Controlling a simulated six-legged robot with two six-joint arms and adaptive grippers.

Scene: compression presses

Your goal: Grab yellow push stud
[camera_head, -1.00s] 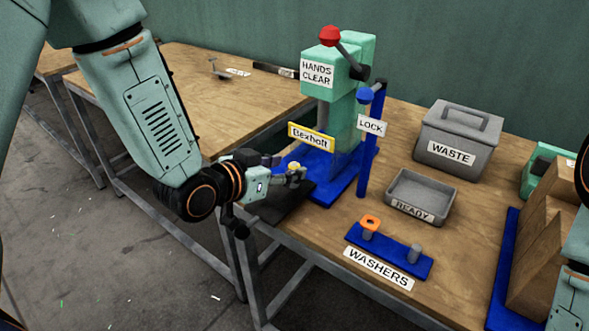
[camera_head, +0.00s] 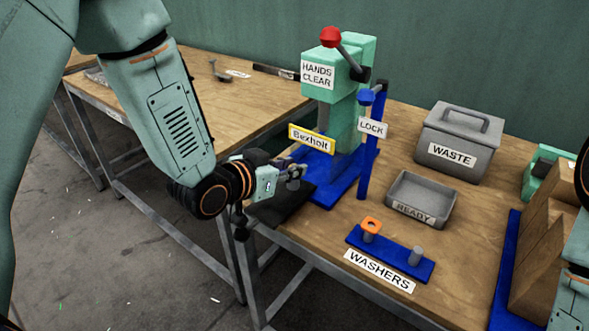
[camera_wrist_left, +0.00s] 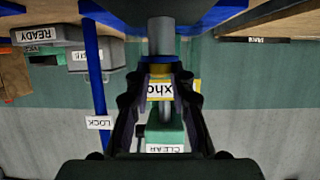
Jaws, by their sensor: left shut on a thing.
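My left gripper (camera_head: 291,178) is at the front left of the green press, above the dark mat at the table's edge. In the left wrist view its fingers (camera_wrist_left: 160,78) are closed in on the yellow push stud (camera_wrist_left: 160,68). The stud shows as a yellow band below a grey cylinder (camera_wrist_left: 160,35). Part of it is hidden by the fingers. In the head view the yellow part is hard to make out at the fingertips. My right gripper is out of view.
The green press (camera_head: 346,95) has a red-knobbed lever and a blue base. A blue LOCK post (camera_head: 365,165) stands right of the gripper. The READY tray (camera_head: 421,199), WASHERS stand (camera_head: 390,252) and WASTE bin (camera_head: 457,140) are further right.

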